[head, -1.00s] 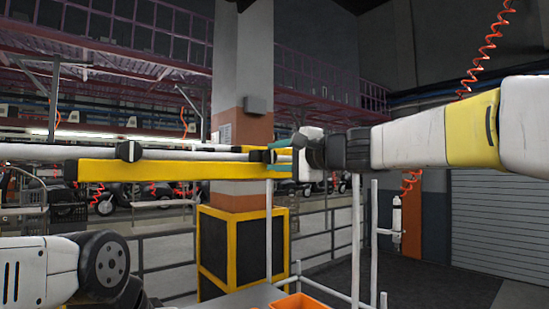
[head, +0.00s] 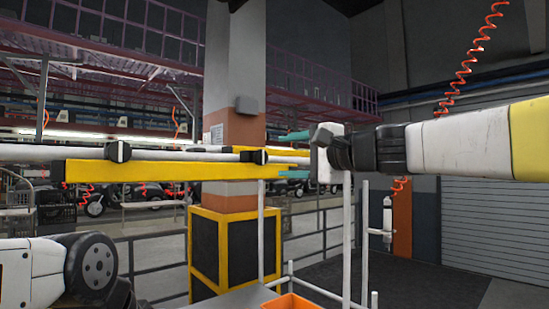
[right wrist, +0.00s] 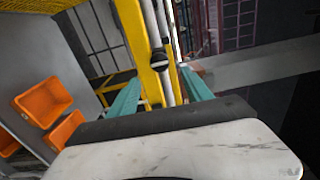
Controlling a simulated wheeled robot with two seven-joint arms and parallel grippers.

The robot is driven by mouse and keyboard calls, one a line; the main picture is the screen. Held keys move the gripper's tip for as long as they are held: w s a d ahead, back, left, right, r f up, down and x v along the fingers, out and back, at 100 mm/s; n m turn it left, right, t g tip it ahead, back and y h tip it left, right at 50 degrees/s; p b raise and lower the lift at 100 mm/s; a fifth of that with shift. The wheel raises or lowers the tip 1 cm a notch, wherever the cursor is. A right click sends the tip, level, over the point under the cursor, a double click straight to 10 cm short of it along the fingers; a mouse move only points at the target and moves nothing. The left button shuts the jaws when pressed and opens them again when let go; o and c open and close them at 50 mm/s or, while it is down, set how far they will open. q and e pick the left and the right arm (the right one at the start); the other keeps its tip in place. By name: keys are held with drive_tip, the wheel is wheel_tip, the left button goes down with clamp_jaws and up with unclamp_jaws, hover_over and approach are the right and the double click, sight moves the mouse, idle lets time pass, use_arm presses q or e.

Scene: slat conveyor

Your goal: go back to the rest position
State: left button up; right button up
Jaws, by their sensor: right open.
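My right gripper (head: 287,156) is at the middle of the head view, its arm coming in from the right. Its two teal fingers are spread wide apart, one above the other, with nothing held between them. In the right wrist view my gripper (right wrist: 160,92) shows a finger on each side, with a yellow beam (right wrist: 133,35) and a pale pipe seen beyond the gap. A white and black link of my left arm shows at the lower left of the head view; the left gripper is out of view.
The yellow beam (head: 150,171) and white rails run across at gripper height. An orange bin (head: 290,302) stands below, beside white posts (head: 347,240). A pillar (head: 236,70) with a yellow-framed guard (head: 207,250) stands behind. A coiled red hose (head: 470,62) hangs at right.

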drive_tip(key=shift+s+d, duration=0.1)
drive_tip(key=shift+s, duration=0.05)
idle(0.3)
drive_tip(key=s+a+f+n+g+h, duration=0.1)
drive_tip(key=s+f+n+g+h, duration=0.35)
drive_tip(key=f, duration=1.25)
drive_tip(key=s+d+f+n+g+h, duration=0.2)
drive_tip(key=s+d+f+n, duration=0.1)
drive_tip(key=s+f, duration=0.3)
drive_tip(key=s+d+f+n+g+h, duration=0.2)
drive_tip(key=s+d+f+n, duration=0.2)
drive_tip(key=f, duration=0.6)
drive_tip(key=shift+s+f, duration=0.3)
drive_tip(key=shift+s, duration=0.55)
